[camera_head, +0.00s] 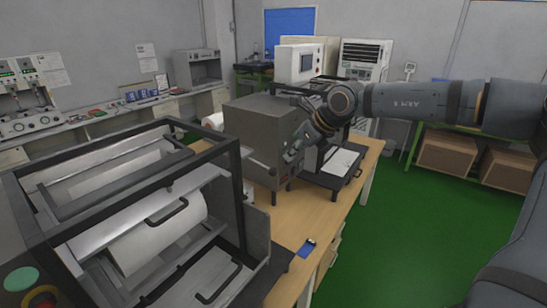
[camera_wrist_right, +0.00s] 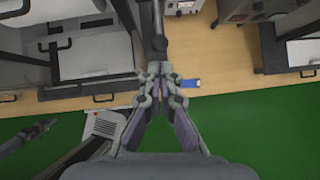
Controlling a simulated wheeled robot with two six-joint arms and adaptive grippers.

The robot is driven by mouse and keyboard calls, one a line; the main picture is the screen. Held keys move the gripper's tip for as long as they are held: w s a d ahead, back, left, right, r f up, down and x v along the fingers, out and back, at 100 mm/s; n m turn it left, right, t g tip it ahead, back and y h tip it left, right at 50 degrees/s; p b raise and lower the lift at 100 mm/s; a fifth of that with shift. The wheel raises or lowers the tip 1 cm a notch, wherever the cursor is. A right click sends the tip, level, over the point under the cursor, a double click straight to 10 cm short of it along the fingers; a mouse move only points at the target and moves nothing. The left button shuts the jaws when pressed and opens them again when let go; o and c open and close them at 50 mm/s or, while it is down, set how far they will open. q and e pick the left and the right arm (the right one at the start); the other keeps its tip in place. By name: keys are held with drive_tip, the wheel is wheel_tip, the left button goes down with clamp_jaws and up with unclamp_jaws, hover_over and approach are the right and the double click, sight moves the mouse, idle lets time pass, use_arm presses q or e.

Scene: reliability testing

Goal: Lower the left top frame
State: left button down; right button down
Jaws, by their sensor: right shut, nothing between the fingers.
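The machine at the left of the head view has a black frame (camera_head: 239,180) around pale panels, a white roll (camera_head: 155,240) and black bar handles. The frame stands up at the top; I cannot tell which part is the left top frame. My right gripper (camera_head: 296,152) is beside a grey box-shaped machine (camera_head: 262,125), right of the frame and apart from it. In the wrist view my right gripper (camera_wrist_right: 159,72) is shut and empty, above the table edge. A dark slender shape at lower left there may be my left gripper (camera_wrist_right: 45,126); its fingers are unclear.
The wooden table (camera_head: 318,212) bears both machines. A small blue-and-white item (camera_head: 306,248) lies near its front edge; it also shows in the wrist view (camera_wrist_right: 190,83). Green floor (camera_head: 395,240) is open at the right. Brown boxes (camera_head: 445,153) sit on a shelf behind.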

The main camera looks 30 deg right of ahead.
drive_tip(key=shift+v, duration=2.35)
drive_tip(key=shift+s, duration=0.15)
